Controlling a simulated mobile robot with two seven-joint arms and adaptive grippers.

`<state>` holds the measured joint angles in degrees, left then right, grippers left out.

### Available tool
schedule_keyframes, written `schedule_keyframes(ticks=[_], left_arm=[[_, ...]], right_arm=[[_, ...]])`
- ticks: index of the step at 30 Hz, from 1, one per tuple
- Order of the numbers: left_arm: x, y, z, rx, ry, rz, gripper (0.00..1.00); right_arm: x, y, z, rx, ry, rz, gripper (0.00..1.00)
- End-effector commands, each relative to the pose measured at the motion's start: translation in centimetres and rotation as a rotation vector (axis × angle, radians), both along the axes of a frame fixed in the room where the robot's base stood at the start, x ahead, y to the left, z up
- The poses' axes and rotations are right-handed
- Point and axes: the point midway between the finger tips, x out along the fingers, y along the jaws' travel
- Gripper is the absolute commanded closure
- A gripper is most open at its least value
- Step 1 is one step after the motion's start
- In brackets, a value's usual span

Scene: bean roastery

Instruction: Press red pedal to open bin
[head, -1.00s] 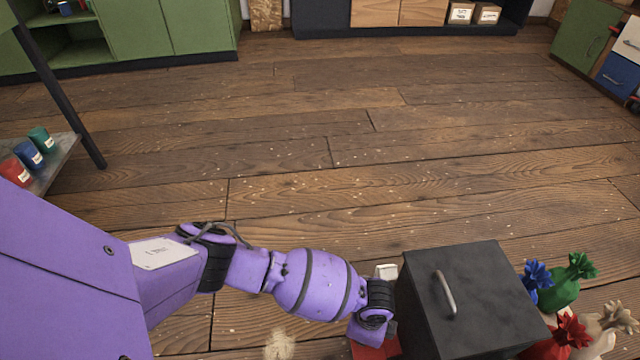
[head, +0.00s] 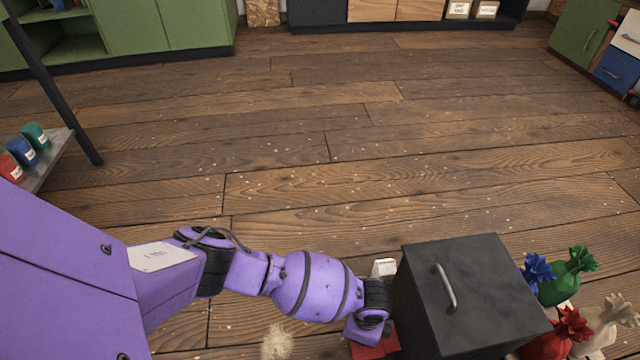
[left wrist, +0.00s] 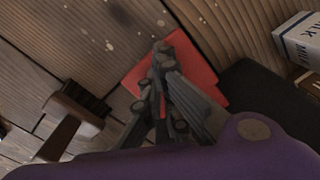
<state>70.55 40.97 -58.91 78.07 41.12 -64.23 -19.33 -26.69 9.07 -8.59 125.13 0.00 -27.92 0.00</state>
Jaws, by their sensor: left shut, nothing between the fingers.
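The dark bin (head: 490,275) stands at the lower right of the head view. Its flat lid has a metal bar handle (head: 446,287) and looks shut. The red pedal (head: 377,349) sticks out low on the bin's left side, partly hidden by my left wrist. It also shows as a red plate in the left wrist view (left wrist: 200,68). My left gripper (left wrist: 162,52) is shut and empty, with its fingers over the red pedal; whether they touch it I cannot tell. In the head view its fingers are hidden. My right gripper is not in view.
A milk carton (left wrist: 300,40) lies near the bin. A brown-handled brush (left wrist: 72,120) is left of my gripper. Blue, green, red and beige sacks (head: 568,277) crowd the bin's right side. A shelf with cans (head: 50,160) stands at left. The floor beyond is clear.

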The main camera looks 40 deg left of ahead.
Motion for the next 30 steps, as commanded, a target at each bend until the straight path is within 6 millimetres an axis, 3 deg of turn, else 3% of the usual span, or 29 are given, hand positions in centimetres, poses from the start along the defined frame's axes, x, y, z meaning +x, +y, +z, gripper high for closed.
schedule_keyframes(ticks=[16, 28, 30], left_arm=[[-0.1, 0.0, -2.0, 0.002, 0.003, -0.001, 1.00], [-0.1, 0.1, -1.9, 0.003, 0.003, -0.001, 1.00], [-0.2, 0.1, -1.1, 0.003, 0.004, -0.001, 1.00]], right_arm=[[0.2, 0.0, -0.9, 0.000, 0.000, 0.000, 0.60], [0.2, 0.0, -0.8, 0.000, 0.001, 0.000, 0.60], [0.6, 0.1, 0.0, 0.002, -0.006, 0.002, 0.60]])
